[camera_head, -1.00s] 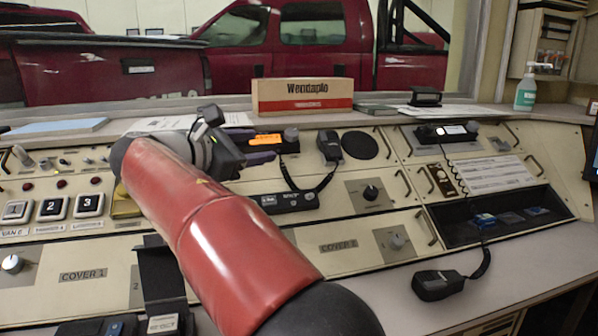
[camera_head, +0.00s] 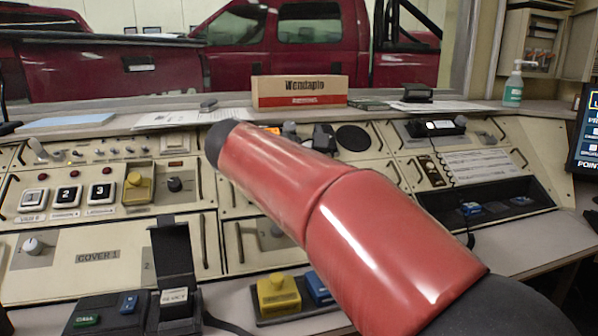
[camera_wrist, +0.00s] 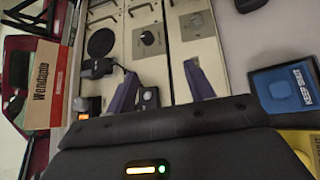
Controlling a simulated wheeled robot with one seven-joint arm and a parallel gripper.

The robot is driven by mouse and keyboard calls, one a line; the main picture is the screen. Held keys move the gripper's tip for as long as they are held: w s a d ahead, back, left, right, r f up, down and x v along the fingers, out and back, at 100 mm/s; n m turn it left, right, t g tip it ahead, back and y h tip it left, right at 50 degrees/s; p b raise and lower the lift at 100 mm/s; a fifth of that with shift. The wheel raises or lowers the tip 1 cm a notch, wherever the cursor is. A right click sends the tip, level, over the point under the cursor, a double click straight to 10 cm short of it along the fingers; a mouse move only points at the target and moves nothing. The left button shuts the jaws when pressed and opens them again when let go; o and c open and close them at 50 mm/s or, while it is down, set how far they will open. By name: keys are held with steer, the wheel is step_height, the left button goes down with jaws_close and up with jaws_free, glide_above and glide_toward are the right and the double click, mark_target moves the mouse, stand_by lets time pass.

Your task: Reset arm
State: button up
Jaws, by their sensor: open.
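My gripper (camera_wrist: 162,90) is open in the wrist view, its two purple fingers apart with nothing between them. In the head view it is hidden behind my red arm. No label in view plainly reads "reset arm". A black box with a raised lid (camera_head: 172,248) stands at the lower left of the head view; its small label is too blurred to read surely. A yellow block button (camera_head: 277,292) and a blue one (camera_head: 320,287) lie to its right. The wrist view shows a blue panel marked "KEEP SHUT" (camera_wrist: 284,85), right of the fingers, and a yellow part (camera_wrist: 302,142) below it.
A handset (camera_wrist: 97,67) and a round black disc (camera_wrist: 102,42) lie beyond the fingers. A monitor (camera_head: 588,140) is at right.

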steer(key=s+d+f+m+g+y, duration=0.1)
steer(key=s+d+f+m, duration=0.1)
steer(key=s+d+f, duration=0.1)
steer(key=s+d+f+m+g+y, duration=0.1)
steer(key=s+d+f+m+y, duration=0.1)
steer(key=s+d+f+m, duration=0.1)
steer(key=s+d+f+m+g+y, duration=0.1)
steer(key=s+d+f+m, duration=0.1)
steer(key=s+d, duration=0.3)
steer(key=shift+s+d+f+m, duration=0.3)
steer(key=shift+s+d+f, duration=0.05)
steer(key=shift+s+f, duration=0.45)
steer(key=s+f+m+y, duration=0.4)
steer(key=s+f+m, duration=0.6)
steer(key=s+f, duration=0.2)
steer(key=s, duration=0.2)
steer(key=shift+s+m+y, duration=0.3)
steer(key=shift+s+y, duration=0.05)
steer(key=shift+y, duration=0.05)
